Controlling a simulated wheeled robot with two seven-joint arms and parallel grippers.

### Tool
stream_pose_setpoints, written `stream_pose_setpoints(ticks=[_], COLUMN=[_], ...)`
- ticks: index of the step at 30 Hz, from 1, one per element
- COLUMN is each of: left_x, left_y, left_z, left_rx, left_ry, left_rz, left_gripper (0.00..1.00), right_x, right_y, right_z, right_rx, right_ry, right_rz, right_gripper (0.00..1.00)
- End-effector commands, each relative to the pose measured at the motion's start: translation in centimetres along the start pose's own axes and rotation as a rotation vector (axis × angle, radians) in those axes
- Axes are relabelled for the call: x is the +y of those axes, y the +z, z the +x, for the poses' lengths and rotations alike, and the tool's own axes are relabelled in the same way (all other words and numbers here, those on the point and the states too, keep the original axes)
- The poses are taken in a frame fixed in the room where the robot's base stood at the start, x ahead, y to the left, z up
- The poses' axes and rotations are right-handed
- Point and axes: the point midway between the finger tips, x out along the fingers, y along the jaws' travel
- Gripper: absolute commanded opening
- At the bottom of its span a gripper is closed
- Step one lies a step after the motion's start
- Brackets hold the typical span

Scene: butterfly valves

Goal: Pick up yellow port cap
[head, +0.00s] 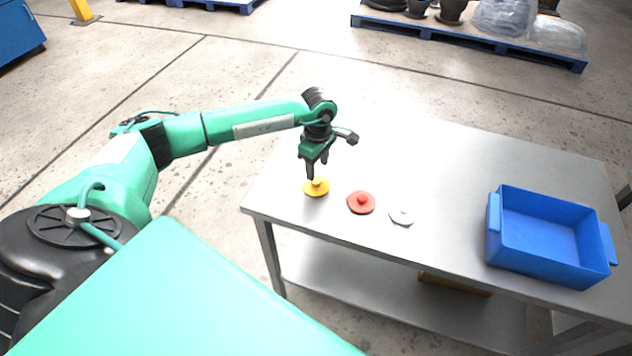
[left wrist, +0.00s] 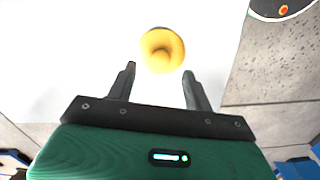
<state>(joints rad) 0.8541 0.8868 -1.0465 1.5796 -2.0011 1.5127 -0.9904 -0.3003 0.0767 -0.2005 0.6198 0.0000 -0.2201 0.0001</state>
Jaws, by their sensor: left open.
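The yellow port cap (head: 316,188) lies on the grey metal table near its left front edge. It is a round disc with a small raised knob. My left gripper (head: 317,174) points down just above the cap, with its fingers close to the knob in the head view. In the left wrist view, the yellow cap (left wrist: 162,49) is beyond the open fingertips and roughly centred between them. The left gripper (left wrist: 160,72) is open, with nothing between its fingers. My right gripper is not in view.
A red cap (head: 361,202) and a white cap (head: 402,215) lie to the right of the yellow one. A blue bin (head: 552,237) stands at the table's right side. The back of the table (head: 440,155) is clear.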

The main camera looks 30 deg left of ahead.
Motion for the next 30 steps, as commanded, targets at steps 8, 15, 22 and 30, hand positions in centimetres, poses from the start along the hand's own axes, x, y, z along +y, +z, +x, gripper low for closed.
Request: stream_pose_setpoints(ticks=[8, 15, 22, 30], left_x=[-0.2, -0.2, -0.2, -0.2], left_y=[0.0, 0.0, -0.1, -0.1], left_z=[1.9, 5.0, 5.8, 5.8], left_rx=[-0.001, -0.002, -0.002, -0.002], left_ry=[-0.004, -0.001, 0.000, 0.000], left_rz=[0.001, 0.000, 0.001, 0.000], left_gripper=[0.52, 0.52, 0.52, 0.14], right_x=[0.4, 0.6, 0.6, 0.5], right_y=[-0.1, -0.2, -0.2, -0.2], right_z=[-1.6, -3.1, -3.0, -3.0], right_rx=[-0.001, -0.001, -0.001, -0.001], right_ry=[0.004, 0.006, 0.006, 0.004], right_rz=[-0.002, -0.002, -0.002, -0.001], right_gripper=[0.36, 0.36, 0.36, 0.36])
